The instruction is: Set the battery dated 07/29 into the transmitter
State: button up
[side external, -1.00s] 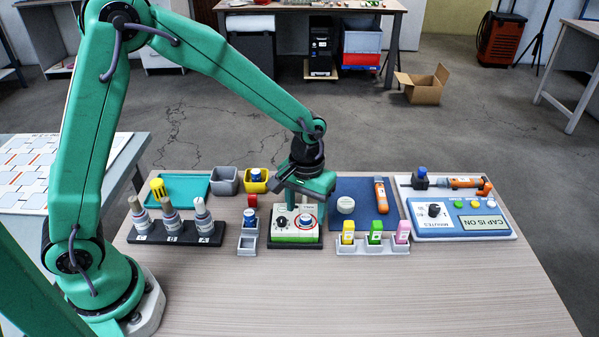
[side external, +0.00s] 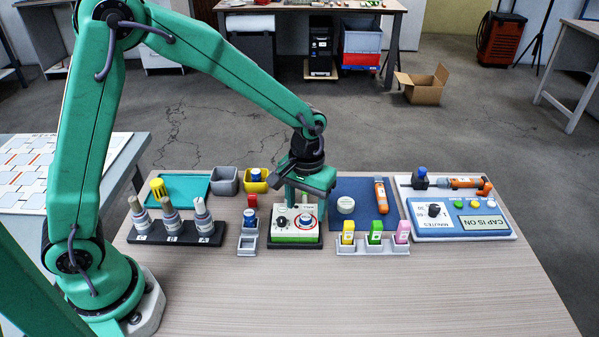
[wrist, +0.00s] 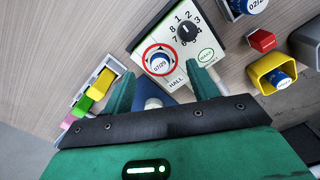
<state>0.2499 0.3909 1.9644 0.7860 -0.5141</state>
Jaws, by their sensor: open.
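The transmitter (side external: 294,238) is a white and green box with a black dial, below my gripper in the side view; its panel (wrist: 194,58) shows in the wrist view. The battery dated 07/29 (wrist: 160,64), blue with a white label, sits inside the red ring on the transmitter. It also shows as a blue top in the side view (side external: 306,220). I cannot tell how deep it sits. My gripper (wrist: 162,92) is open, its fingers apart and empty, near the battery's edge of the panel. In the side view my gripper (side external: 303,192) is just above the transmitter's back.
Another battery (side external: 249,218) stands in a grey holder to the left; its date is partly cut off in the wrist view. A yellow bin (side external: 247,186) holds another blue-topped battery. Colored blocks in a white rack (side external: 373,249) stand at right. The front table is clear.

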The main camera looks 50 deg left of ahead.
jog(key=shift+r, duration=0.25)
dwell(0.3)
jog(key=shift+r, duration=2.9)
jog(key=shift+r, duration=0.1)
jog(key=s+a+r+m+t, duration=0.1)
jog(key=s+a+r+t, duration=0.1)
jog(key=s, duration=0.4)
jog(key=s+a+r+m+t, duration=0.1)
jog(key=s+a+r, duration=0.4)
jog(key=s, duration=0.1)
jog(key=s+a+r+m+t, duration=0.1)
jog(key=s+a+r+t, duration=0.1)
jog(key=s, duration=0.4)
notch_tip(320, 180, up, 2)
jog(key=shift+a+r+t, duration=0.1)
jog(key=shift+a+t, duration=0.2)
jog(key=shift+a, duration=0.35)
